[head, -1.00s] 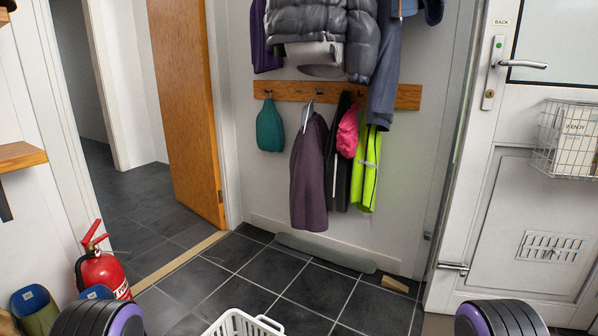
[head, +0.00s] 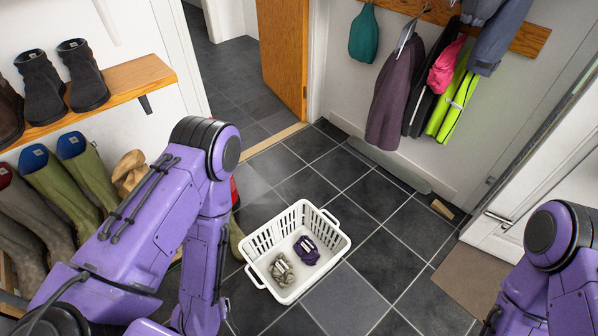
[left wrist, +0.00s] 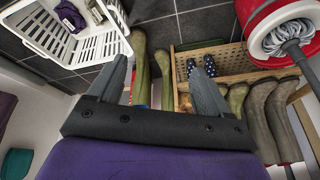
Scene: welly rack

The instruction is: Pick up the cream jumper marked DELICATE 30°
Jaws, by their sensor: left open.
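A white laundry basket (head: 270,228) stands on the dark floor tiles in the middle of the head view. In it lie a crumpled beige garment (head: 282,270) with a pale label and a crumpled purple garment (head: 307,251) with a white label. Both labels are too small to read, so I cannot tell whether the beige one is the cream jumper. The left wrist view shows the basket (left wrist: 104,47) at upper left, with the purple garment (left wrist: 70,16) in it. My left gripper (left wrist: 161,82) is open and empty, apart from the basket. My right gripper is out of view.
Boots stand on a wooden shelf (head: 122,88) and below it at left. A red bucket (left wrist: 253,40) with a mop and a slatted wooden rack (left wrist: 229,62) show in the left wrist view. Coats hang at the back. Tiles right of the basket are clear.

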